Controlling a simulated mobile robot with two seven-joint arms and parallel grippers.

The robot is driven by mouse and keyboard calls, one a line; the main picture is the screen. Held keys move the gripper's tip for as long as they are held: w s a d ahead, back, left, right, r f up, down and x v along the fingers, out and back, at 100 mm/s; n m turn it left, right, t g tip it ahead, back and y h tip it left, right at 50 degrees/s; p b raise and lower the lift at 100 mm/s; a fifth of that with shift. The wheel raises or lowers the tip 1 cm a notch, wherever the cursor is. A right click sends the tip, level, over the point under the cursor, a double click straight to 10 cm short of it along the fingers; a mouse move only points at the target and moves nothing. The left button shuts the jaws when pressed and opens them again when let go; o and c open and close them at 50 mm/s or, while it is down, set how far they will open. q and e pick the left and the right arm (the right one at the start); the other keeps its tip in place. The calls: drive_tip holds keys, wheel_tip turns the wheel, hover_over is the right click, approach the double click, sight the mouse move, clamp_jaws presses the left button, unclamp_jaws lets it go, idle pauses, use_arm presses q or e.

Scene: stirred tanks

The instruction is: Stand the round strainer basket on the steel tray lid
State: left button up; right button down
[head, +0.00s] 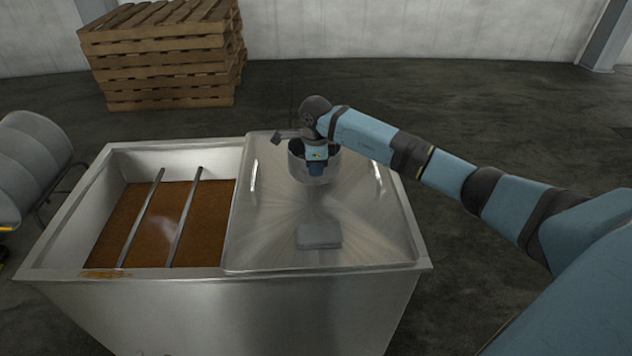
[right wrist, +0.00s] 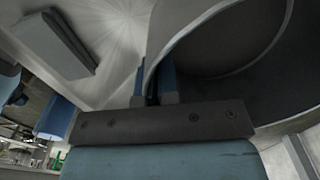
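The round strainer basket (head: 299,172) is a grey metal cylinder over the back middle of the steel tray lid (head: 270,230). It looks upright. My right gripper (head: 317,168) is at its near side, pointing down. In the right wrist view, the fingers of my right gripper (right wrist: 155,88) stand on either side of the wall of the basket (right wrist: 220,40), which fills the upper right. Whether the basket's base touches the lid is hard to tell. My left gripper is not in view.
A flat grey block (head: 319,237) lies on the lid's near half. The open tank side (head: 208,272) at left holds brown liquid under two bars (head: 184,220).

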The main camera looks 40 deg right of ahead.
sight(316, 182)
wheel_tip(316, 182, down, 4)
drive_tip(key=shift+f+b, duration=0.1)
drive_tip(key=shift+b, duration=0.2)
drive_tip(key=shift+f, duration=0.15)
drive_tip(key=shift+f, duration=0.15)
drive_tip(key=c, duration=1.4)
unclamp_jaws()
drive_tip(key=shift+o, duration=0.2)
drive_tip(key=shift+r, duration=0.2)
